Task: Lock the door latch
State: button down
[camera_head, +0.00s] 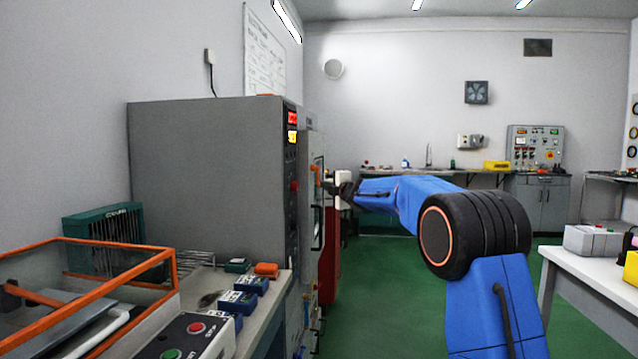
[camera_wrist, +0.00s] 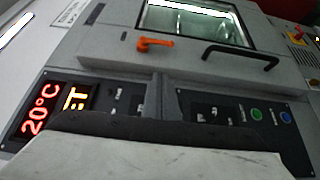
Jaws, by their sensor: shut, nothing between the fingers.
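The door latch is an orange lever on the front of the grey chamber's door. In the wrist view the latch (camera_wrist: 155,43) lies nearly level, left of the black door handle (camera_wrist: 240,54) and below the lit window. In the head view the latch (camera_head: 316,174) shows edge-on, just left of my gripper. My gripper (camera_head: 335,188) is shut and empty in front of the door. A small gap seems to part it from the latch, but contact is hard to judge. The chamber door (camera_wrist: 110,43) looks closed against its frame.
The chamber's tall grey side (camera_head: 205,170) stands left of my arm. A bench with several small blue boxes (camera_head: 238,300) and an orange-framed case (camera_head: 85,265) is at the front left. A white table (camera_head: 590,275) is at the right. Green floor is free between.

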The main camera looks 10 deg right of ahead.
send_near(318, 182)
jog(key=w+a, duration=0.3)
jog(key=a, duration=0.2)
jog(key=shift+w+d+r, duration=0.5)
jog(key=shift+d, duration=0.1)
jog(key=shift+w+d, duration=0.4)
jog(key=shift+w, duration=0.5)
